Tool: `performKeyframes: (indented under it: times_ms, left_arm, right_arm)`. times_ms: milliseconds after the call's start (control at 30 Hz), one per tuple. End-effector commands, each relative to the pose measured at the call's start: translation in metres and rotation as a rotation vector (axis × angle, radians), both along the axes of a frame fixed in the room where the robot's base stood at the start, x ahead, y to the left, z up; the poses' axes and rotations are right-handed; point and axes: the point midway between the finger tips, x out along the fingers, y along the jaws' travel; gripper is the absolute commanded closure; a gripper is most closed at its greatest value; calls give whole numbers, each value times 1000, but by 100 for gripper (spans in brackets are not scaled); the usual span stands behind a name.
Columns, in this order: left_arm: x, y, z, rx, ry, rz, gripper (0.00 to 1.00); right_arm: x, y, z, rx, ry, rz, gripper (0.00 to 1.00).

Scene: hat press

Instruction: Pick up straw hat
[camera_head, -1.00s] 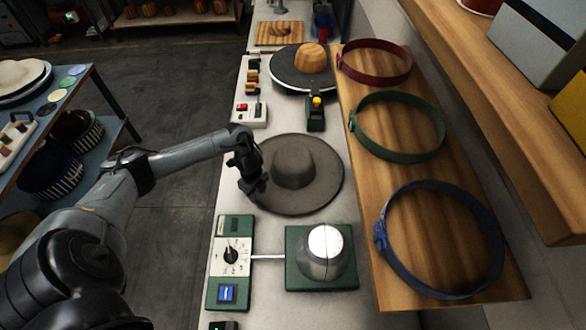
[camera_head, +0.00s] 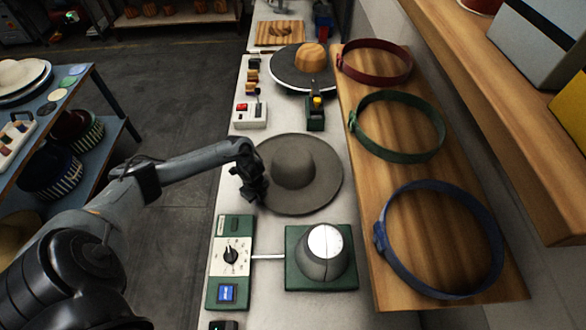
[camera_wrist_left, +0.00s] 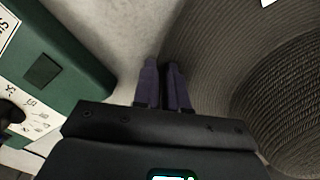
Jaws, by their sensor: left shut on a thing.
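A grey-brown straw hat (camera_head: 294,168) with a wide brim lies on the pale workbench in the head view. Its woven brim and crown fill the right of the left wrist view (camera_wrist_left: 225,60). My left gripper (camera_head: 256,192) is at the hat's left brim edge. In the wrist view its two dark purple fingers (camera_wrist_left: 164,68) are close together with the brim edge at them. It is shut on the brim; the exact contact is partly hidden. My right gripper is not in these views.
A green-based press with a metal dome (camera_head: 326,252) and a green control box (camera_head: 230,255) stand in front of the hat. Hat bands in red (camera_head: 376,80), green (camera_head: 355,130) and blue (camera_head: 385,215) lie on a wooden board to the right. A round platen (camera_head: 285,75) is behind.

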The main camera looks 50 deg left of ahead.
Motion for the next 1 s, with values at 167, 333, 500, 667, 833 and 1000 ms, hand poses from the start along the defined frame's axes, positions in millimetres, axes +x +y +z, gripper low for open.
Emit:
performKeyframes:
  times_ms: [167, 333, 500, 667, 833, 1000]
  left_arm:
    - [1, 0, 1, 0, -1, 0, 100]
    - [1, 0, 4, 0, -3, -1, 100]
    - [1, 1, 23, 2, -4, -2, 100]
    - [2, 1, 51, 1, -5, -2, 100]
    - [1, 1, 77, 1, -3, -1, 100]
    - [1, 0, 95, 0, -2, -1, 100]
  right_arm:
    - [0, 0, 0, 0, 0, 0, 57]
    - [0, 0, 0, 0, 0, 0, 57]
    - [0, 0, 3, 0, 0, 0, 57]
    - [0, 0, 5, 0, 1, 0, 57]
    - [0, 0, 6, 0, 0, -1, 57]
    - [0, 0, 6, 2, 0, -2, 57]
